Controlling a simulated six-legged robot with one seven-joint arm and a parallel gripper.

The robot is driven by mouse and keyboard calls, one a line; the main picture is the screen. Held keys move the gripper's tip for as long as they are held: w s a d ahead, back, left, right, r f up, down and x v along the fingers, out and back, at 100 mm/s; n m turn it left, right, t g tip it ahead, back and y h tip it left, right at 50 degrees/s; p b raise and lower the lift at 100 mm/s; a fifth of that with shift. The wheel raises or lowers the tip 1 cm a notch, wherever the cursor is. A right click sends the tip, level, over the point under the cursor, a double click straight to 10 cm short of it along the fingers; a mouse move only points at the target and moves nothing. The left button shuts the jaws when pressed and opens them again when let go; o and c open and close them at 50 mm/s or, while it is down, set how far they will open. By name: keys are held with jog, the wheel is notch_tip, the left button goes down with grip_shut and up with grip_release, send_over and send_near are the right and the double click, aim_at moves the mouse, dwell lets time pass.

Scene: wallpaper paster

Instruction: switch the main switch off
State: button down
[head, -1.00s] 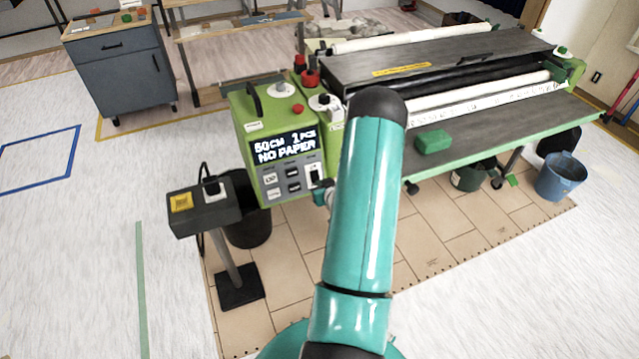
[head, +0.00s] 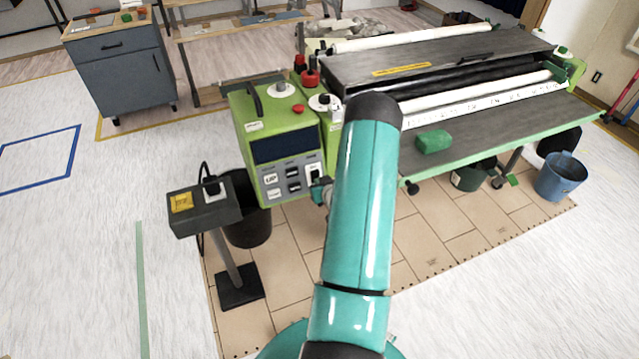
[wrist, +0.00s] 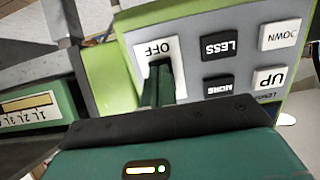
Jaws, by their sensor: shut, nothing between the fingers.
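The main switch (wrist: 174,47) has a white plate marked OFF, seen upside down in the wrist view, on the grey front panel of the green control box. In the head view the switch (head: 315,169) is at the panel's lower right. My gripper (wrist: 158,88) is shut and empty, its green fingertips up against the switch and covering most of its lever. Whether they still press on it I cannot tell. In the head view my gripper (head: 320,188) is mostly hidden by my teal arm. The display (head: 283,147) on the control box is dark.
UP, DOWN, MORE and LESS buttons (wrist: 232,47) sit beside the switch. A grey socket box (head: 203,207) on a post and a black bin (head: 247,225) stand left of the arm. The pasting machine's table (head: 490,125) extends to the right, with a green block (head: 434,141) on it.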

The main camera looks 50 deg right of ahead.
jog(key=shift+r, duration=0.8)
jog(key=shift+a, duration=0.1)
